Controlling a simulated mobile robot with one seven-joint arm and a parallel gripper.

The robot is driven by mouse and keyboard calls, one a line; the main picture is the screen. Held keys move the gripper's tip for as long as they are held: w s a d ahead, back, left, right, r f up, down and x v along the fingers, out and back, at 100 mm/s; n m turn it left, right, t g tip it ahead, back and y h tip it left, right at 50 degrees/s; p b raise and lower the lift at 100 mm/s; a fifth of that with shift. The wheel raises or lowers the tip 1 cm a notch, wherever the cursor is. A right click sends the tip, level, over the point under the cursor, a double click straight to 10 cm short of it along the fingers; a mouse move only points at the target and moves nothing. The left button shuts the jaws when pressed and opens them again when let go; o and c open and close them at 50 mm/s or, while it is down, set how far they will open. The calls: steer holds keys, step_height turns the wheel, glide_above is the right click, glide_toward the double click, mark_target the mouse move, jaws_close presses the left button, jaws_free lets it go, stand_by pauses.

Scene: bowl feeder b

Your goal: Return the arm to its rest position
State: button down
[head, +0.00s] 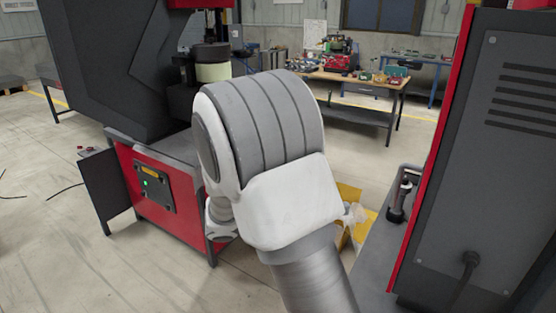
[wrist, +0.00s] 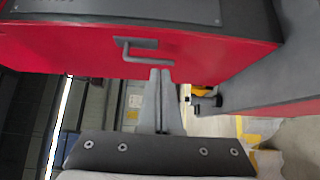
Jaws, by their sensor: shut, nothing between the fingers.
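My arm (head: 265,150) fills the middle of the head view, bent at a large white and grey joint. My gripper (wrist: 160,72) shows in the wrist view with its two fingers together and nothing between them. The fingertips appear just below a grey handle (wrist: 148,58) on a red panel (wrist: 60,45); I cannot tell whether they touch it. In the head view my gripper is not clearly seen, hidden by the arm.
A red and black machine (head: 168,195) with a green light stands at the left. A grey and red cabinet (head: 500,150) is close on the right. A wooden workbench (head: 350,82) stands at the back. Open floor (head: 60,240) lies at the left front.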

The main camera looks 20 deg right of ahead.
steer(key=s+a+y, duration=0.3)
steer(key=s+y, duration=0.8)
steer(key=s, duration=0.1)
steer(key=s+a+r+n+t+y+p, duration=0.1)
steer(key=s+a+r+t+y, duration=0.1)
steer(key=a+r+t+y, duration=0.2)
steer(key=a+t+y, duration=0.2)
steer(key=a+t, duration=0.2)
steer(key=a, duration=0.1)
steer(key=shift+a+r+n+y, duration=0.15)
steer(key=shift+a+n+y, duration=0.15)
steer(key=shift+y, duration=0.1)
